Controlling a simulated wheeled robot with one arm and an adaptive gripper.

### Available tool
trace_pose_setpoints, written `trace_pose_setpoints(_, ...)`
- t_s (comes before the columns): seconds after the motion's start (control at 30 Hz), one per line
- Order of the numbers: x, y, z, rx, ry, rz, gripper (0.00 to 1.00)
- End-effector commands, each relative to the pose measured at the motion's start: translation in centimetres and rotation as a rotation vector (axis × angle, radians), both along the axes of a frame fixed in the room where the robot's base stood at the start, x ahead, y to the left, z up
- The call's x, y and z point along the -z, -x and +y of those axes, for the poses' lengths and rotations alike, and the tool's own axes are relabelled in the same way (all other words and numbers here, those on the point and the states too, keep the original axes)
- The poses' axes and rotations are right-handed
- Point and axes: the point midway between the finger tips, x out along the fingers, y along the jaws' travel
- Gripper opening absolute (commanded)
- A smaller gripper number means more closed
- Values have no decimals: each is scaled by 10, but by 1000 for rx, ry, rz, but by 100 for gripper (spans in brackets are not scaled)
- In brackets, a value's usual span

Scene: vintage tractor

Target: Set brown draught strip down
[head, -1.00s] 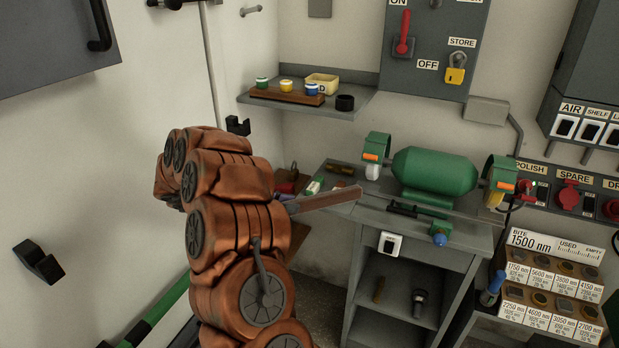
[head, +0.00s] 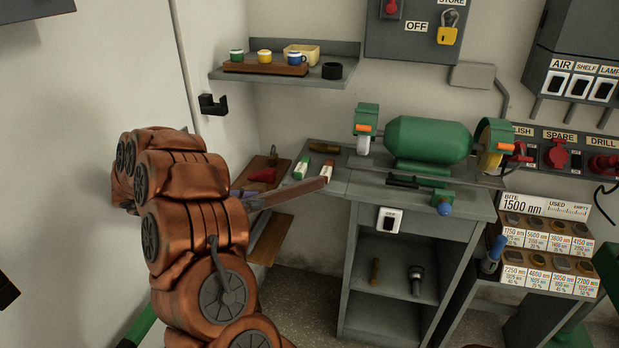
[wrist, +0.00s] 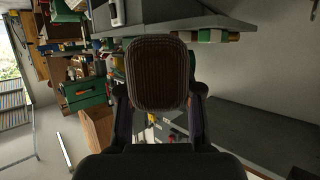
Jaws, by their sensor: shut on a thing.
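The brown draught strip (head: 298,191) is a long, flat brown bar, pointing right from the end of my arm in the head view. In the wrist view the strip (wrist: 157,72) shows as a ribbed brown block between the fingers. My gripper (wrist: 159,98) is shut on it. In the head view my gripper (head: 257,201) is partly hidden behind my copper-coloured arm. The strip's far end overlaps the left part of the grey bench (head: 345,188) in the picture. I cannot tell whether it touches the bench.
A green bench grinder (head: 428,139) stands on the bench. A green-and-white tube (head: 301,167) and a brass-coloured piece (head: 324,148) lie near the bench's left end. A brown board with a red item (head: 262,175) is left of it. A wall shelf (head: 350,72) holds small pots.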

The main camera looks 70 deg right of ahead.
Motion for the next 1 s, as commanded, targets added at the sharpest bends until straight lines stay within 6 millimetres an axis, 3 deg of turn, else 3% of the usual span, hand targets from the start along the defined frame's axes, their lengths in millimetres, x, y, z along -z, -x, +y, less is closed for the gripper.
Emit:
trace_pose_setpoints(0.7,-3,71,-87,4,3,3,0)
trace_pose_setpoints(1.0,-2,82,-101,2,1,0,0)
